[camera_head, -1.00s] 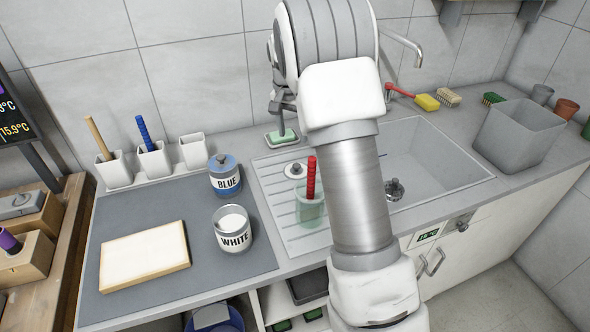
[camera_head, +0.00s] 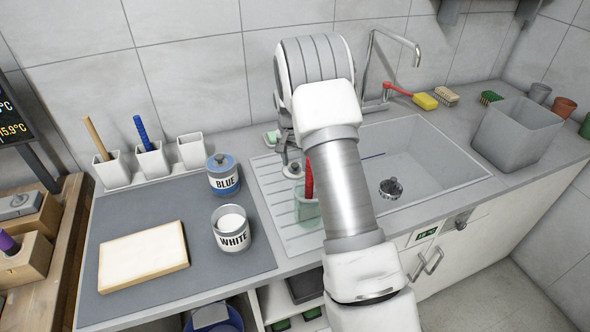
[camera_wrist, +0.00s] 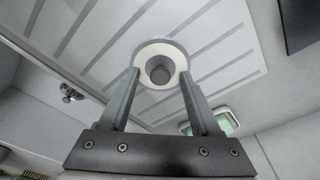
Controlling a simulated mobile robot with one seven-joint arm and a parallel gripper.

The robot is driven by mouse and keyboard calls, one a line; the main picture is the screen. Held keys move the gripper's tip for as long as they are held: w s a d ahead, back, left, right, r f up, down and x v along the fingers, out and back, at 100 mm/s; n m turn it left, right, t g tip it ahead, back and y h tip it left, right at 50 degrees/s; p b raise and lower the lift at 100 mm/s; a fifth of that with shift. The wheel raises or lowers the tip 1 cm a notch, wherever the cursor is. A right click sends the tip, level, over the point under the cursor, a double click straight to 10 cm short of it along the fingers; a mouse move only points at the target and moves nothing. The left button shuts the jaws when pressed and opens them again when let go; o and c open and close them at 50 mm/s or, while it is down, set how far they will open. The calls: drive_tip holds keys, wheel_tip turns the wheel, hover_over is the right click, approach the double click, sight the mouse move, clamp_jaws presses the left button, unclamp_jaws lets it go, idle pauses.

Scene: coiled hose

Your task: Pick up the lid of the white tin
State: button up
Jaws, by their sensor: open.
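The white tin (camera_head: 231,238) stands open on the grey mat, with white contents showing at its top. Its lid is a white disc with a grey knob, lying on the ribbed drainboard; in the wrist view the lid (camera_wrist: 144,54) is ahead of my gripper (camera_wrist: 159,75). The jaws are open and empty, one finger to each side of the knob (camera_wrist: 160,69) as seen from the wrist. I cannot tell whether the fingers are level with the knob. In the head view my gripper (camera_head: 284,153) is above the lid (camera_head: 292,172), partly hiding it.
A green translucent cup (camera_head: 305,211) with a red-handled tool stands close in front of the lid. The closed blue tin (camera_head: 224,175) is to the left. A soap dish (camera_head: 270,138) lies behind. The sink basin (camera_head: 425,165) is to the right.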

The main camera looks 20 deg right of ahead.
clamp_jaws()
idle(0.3)
